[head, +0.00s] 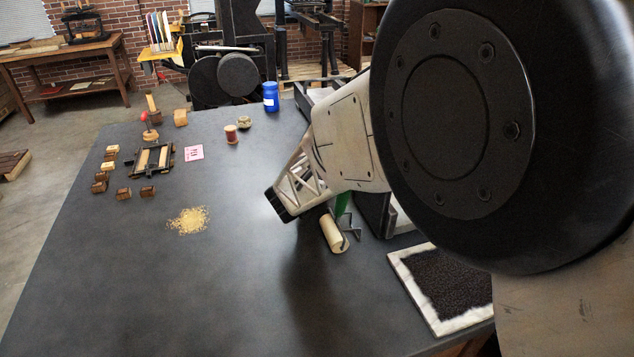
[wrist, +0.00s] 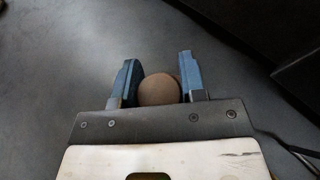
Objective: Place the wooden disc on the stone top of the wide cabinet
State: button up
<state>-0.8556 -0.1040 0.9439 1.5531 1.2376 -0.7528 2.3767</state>
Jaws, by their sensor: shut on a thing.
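My gripper (wrist: 158,80) is shut on the wooden disc (wrist: 158,90), a brown, round-edged piece between its two blue fingers in the wrist view. In the head view my gripper (head: 279,206) is over the right-hand middle of the dark grey stone top (head: 190,290), and the disc cannot be made out there. The stone top also fills most of the wrist view (wrist: 55,65). The gap between disc and top cannot be judged.
A roller (head: 333,233) lies just right of my gripper, and a white-framed dark pad (head: 398,262) is at the right edge. Small wooden blocks (head: 124,194), a granular patch (head: 188,220) and a blue jar (head: 271,97) are farther off. The front left is clear.

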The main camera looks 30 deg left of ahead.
jog(key=o, duration=0.9)
jog(key=shift+f, duration=0.15)
jog(key=shift+o, duration=0.2)
jog(key=shift+r, duration=0.2)
jog(key=a+v, duration=0.1)
jog(key=v, duration=1)
jog(key=shift+s+d+r, duration=0.2)
jog(key=shift+s+d, duration=0.2)
jog(key=shift+d, duration=0.1)
